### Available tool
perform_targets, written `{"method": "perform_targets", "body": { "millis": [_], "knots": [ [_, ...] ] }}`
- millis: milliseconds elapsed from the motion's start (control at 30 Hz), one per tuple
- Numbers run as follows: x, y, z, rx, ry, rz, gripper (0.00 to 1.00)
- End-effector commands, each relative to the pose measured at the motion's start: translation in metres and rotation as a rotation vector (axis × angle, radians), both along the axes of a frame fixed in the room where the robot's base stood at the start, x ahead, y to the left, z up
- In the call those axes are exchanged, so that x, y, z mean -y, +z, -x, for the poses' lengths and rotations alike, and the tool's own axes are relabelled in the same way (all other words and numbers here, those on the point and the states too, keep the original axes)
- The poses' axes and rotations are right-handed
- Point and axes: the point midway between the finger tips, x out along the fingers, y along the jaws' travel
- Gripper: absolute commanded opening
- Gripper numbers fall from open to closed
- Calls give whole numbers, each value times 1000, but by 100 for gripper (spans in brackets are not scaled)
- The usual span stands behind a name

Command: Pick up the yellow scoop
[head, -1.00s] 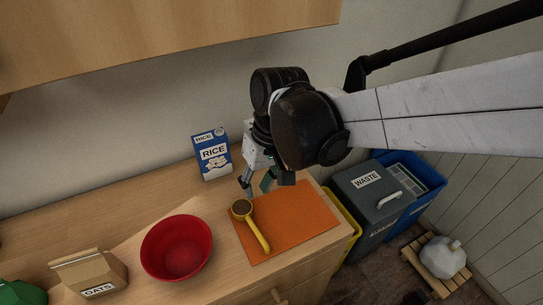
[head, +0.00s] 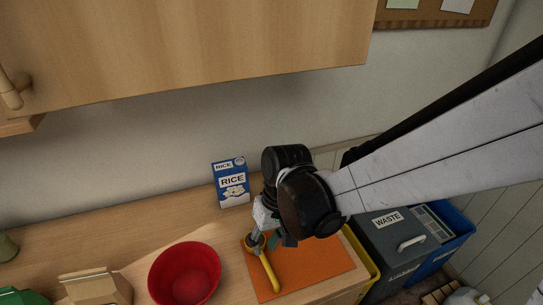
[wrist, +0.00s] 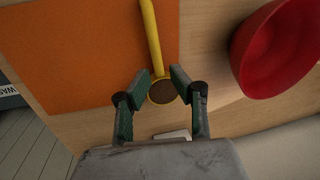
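The yellow scoop (head: 270,272) lies on the orange mat (head: 312,262) at its left side, handle toward the front. Its round bowl has a brown inside. My gripper (head: 266,241) is low over the bowl end in the head view and hides part of it. In the wrist view, the scoop's bowl (wrist: 162,92) shows between the two green fingertips of my gripper (wrist: 160,77). The fingers are apart, one on each side of the bowl. Whether they touch it, I cannot tell.
A red bowl (head: 185,274) stands left of the mat. A blue rice box (head: 232,183) stands behind, near the wall. A brown paper bag (head: 95,288) is at front left. A waste bin (head: 386,245) stands right of the counter. A wooden cupboard (head: 180,50) hangs above.

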Motion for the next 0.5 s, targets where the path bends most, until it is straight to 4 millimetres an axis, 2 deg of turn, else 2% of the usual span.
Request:
{"method": "perform_targets", "body": {
  "millis": [133, 400, 500],
  "knots": [
    [0, -11, 2, 0, 0, 0, 21],
    [-3, -44, 6, 0, 1, 0, 21],
    [-4, -50, 7, 0, 1, 0, 21]
  ]
}}
